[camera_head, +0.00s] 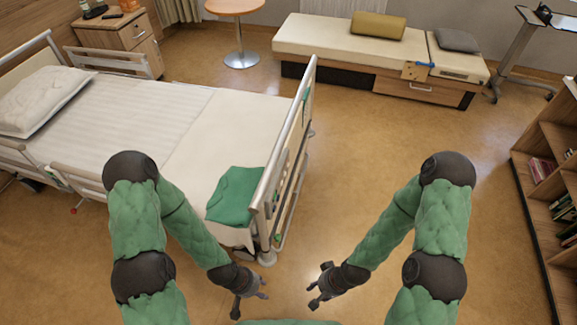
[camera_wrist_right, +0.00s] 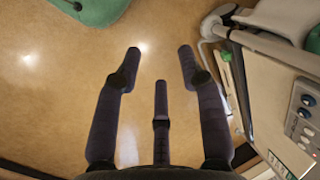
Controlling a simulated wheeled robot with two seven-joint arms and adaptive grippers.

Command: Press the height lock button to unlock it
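A grey control panel (camera_wrist_right: 303,120) with several round buttons and knobs is on the bed's end board (camera_wrist_right: 262,95), at the right edge of the right wrist view. I cannot tell which one is the height lock button. In the head view the bed's footboard (camera_head: 290,150) is seen from above, and the panel cannot be made out. My right gripper (camera_head: 318,286) is open and empty, right of the footboard and apart from it. Its spread fingers (camera_wrist_right: 159,58) also show in the right wrist view, left of the panel. My left gripper (camera_head: 252,294) is open and empty near the bed's lower corner.
The bed (camera_head: 150,115) fills the left, with a green folded cloth (camera_head: 235,195) near its foot. A bench (camera_head: 345,52) stands at the back. A bookshelf (camera_head: 545,190) stands at the right. The floor (camera_head: 400,130) between bed and bookshelf is clear.

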